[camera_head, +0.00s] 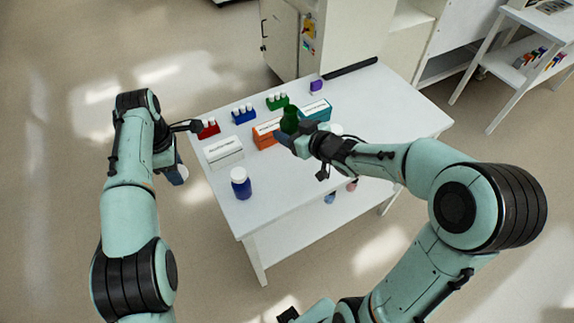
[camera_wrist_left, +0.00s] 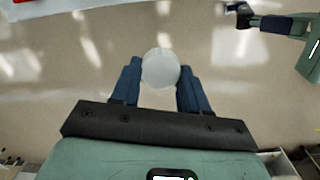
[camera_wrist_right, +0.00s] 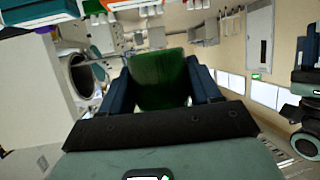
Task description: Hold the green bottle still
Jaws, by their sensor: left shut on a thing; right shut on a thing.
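The green bottle (camera_head: 289,119) is in my right gripper (camera_head: 287,138), over the white table near the orange and teal boxes. The bottle (camera_wrist_right: 158,80) fills the space between the fingers in the right wrist view; both fingers press its sides. I cannot tell whether its base touches the table. My left gripper (camera_head: 176,170) is beyond the table's left edge, above the floor. It is shut on a round white thing (camera_wrist_left: 160,68), seen end-on between the fingers in the left wrist view.
On the table (camera_head: 290,190) stand a blue jar (camera_head: 240,184), a white box (camera_head: 223,152), an orange box (camera_head: 266,134), a teal box (camera_head: 318,110), red (camera_head: 208,129), blue (camera_head: 243,115) and green (camera_head: 277,101) racks and a purple item (camera_head: 316,86).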

